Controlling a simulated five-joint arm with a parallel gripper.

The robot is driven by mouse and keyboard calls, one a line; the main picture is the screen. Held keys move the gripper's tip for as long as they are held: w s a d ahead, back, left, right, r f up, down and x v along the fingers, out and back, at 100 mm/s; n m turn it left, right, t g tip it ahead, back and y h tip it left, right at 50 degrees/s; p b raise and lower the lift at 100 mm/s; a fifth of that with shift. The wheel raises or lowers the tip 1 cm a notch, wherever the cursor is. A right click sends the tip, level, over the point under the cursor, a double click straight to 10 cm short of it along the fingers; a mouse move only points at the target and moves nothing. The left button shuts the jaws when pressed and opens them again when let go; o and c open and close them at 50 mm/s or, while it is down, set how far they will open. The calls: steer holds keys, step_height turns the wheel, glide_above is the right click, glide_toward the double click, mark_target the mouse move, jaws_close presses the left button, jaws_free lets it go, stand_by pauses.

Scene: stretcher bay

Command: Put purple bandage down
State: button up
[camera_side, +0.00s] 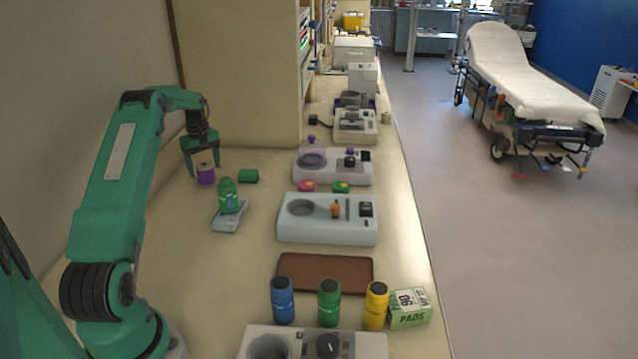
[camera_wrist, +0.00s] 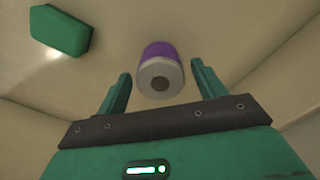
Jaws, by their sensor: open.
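In the wrist view my gripper (camera_wrist: 160,82) is open, with a gap between each finger and the roll.
A green block (camera_side: 248,176) lies close to the right of the bandage; it also shows in the wrist view (camera_wrist: 62,31). A green bottle (camera_side: 228,196) stands on a small grey device (camera_side: 229,217) in front. A brown tray (camera_side: 325,272) lies nearer, with bare counter to its left.

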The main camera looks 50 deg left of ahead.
mark_target(204, 164)
step_height(204, 164, up, 11)
steer(key=shift+r, duration=0.2)
stand_by(0.3)
stand_by(0.5)
